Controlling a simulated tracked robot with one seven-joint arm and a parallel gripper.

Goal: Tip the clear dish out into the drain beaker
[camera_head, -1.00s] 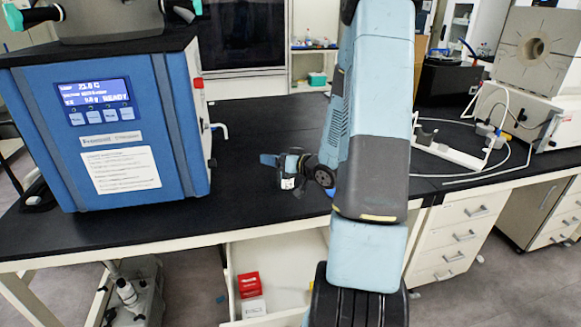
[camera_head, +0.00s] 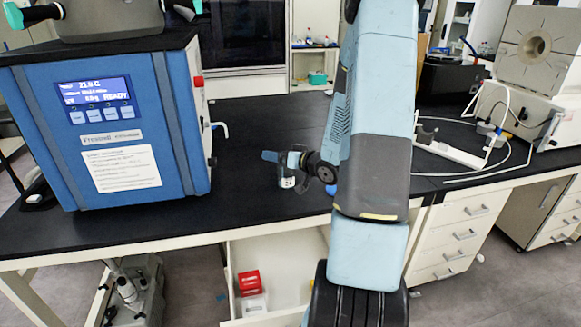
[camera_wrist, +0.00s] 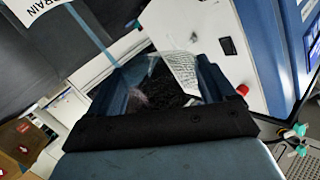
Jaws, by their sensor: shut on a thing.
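In the wrist view my gripper (camera_wrist: 170,92) is shut on the clear dish (camera_wrist: 160,72), a see-through shape between the blue fingers. The view is strongly rolled, so my gripper is tilted. Whether anything is in the dish I cannot tell. A white label reading "RAIN", its start cut off, marks the drain beaker (camera_wrist: 30,8) at the upper left; the beaker's outline is hard to make out. In the head view my gripper (camera_head: 272,157) is over the black bench, left of my arm.
The blue freeze dryer (camera_head: 110,130) stands on the bench (camera_head: 250,125) left of my gripper, with a tap on its right side. A white stand (camera_head: 452,150) with tubing and a furnace (camera_head: 525,85) are to the right. Bench behind my gripper is clear.

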